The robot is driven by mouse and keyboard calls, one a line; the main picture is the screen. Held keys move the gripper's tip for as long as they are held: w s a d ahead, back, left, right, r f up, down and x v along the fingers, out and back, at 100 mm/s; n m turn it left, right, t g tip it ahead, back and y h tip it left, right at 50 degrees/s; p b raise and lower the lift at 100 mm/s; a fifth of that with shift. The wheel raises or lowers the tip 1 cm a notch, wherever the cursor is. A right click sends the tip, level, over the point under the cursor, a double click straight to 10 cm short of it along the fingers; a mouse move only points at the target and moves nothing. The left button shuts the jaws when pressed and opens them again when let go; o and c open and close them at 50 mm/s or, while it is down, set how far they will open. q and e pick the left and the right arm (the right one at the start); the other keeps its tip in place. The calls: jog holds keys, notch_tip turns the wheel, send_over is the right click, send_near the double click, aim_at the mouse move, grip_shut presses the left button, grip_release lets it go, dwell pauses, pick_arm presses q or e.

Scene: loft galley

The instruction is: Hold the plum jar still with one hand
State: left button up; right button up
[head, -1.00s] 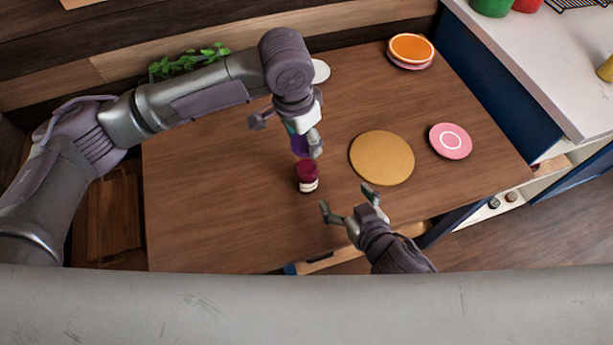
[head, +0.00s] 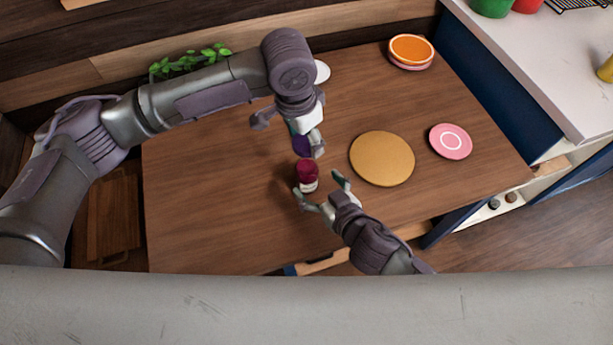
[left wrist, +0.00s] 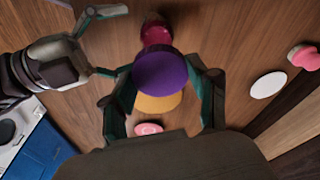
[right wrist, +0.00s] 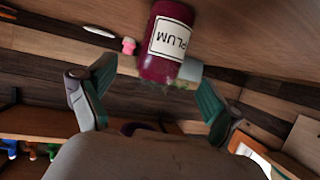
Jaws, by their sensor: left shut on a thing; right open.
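The plum jar (head: 307,170) stands upright on the wooden table, dark red with a white label. The label reads PLUM in the right wrist view (right wrist: 168,40). My right gripper (head: 317,188) is open, its fingertips to either side of the jar's near side; I cannot tell whether they touch it. It also shows in the left wrist view (left wrist: 98,42). My left gripper (head: 307,142) is above and just behind the jar, shut on a purple round lid (left wrist: 160,73). The lid is apart from the jar.
A tan round mat (head: 382,158) lies right of the jar. Beyond it are a pink plate (head: 450,141) and an orange-topped stack (head: 411,48). A white disc (head: 321,71) is partly hidden behind my left arm. The table's left and front parts are clear.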

aim_at(307, 164)
jog(key=shift+x, duration=2.7)
grip_shut()
pick_arm(q)
jog(key=shift+f, duration=2.5)
jog(key=shift+f, duration=0.9)
jog(key=shift+f, duration=0.55)
